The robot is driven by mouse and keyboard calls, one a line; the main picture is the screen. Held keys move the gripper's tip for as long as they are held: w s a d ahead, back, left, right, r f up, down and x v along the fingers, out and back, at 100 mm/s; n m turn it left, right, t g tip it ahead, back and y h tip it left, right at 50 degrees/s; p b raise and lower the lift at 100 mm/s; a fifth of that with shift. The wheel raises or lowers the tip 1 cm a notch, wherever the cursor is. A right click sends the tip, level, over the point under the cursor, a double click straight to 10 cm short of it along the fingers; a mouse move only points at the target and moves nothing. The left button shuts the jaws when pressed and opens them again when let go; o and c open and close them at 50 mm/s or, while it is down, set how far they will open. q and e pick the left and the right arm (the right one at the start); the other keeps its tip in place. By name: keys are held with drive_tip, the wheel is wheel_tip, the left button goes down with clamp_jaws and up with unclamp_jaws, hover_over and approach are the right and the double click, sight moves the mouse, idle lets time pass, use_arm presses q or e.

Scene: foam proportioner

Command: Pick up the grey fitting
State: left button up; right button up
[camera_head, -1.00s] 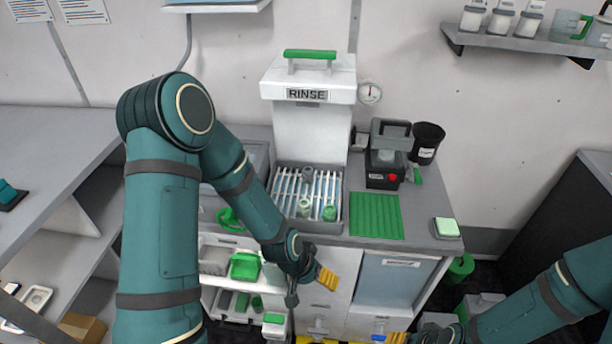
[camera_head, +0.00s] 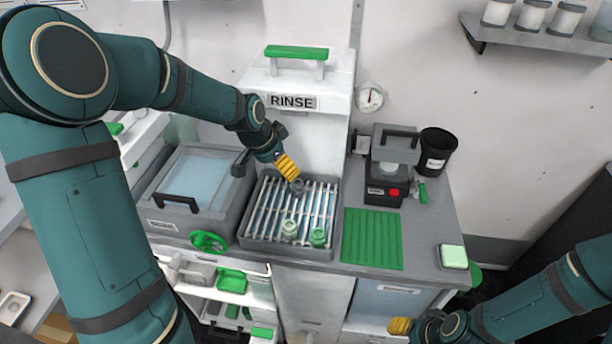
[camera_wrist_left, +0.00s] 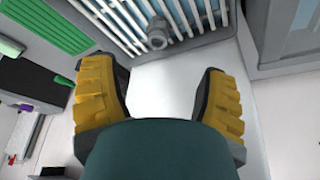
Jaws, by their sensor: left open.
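The grey fitting (camera_head: 298,186) is a small ring-like piece on the white-barred rack (camera_head: 262,238), at the rack's back part. In the left wrist view the fitting (camera_wrist_left: 156,38) sits on the bars, centred between the fingers but beyond their tips. My left gripper (camera_head: 287,167) is over the back of the rack, just behind the fitting in the head view. Its yellow-padded fingers stand wide apart with nothing between them in the left wrist view (camera_wrist_left: 158,75). My right gripper (camera_head: 400,326) is low at the front right; its finger spacing cannot be made out.
A green mat (camera_head: 372,238) and a black device (camera_head: 385,190) are to the right.

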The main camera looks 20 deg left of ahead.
sight(294, 185)
use_arm(q)
drive_tip(key=b+x, duration=0.1)
drive_tip(key=x, duration=0.8)
drive_tip(key=shift+s, duration=0.1)
drive_tip(key=shift+b+x, duration=0.35)
drive_tip(key=shift+x, duration=2)
drive_tip(key=shift+r, duration=0.1)
drive_tip(key=c, duration=1.2)
drive_tip(key=shift+d+r, duration=0.1)
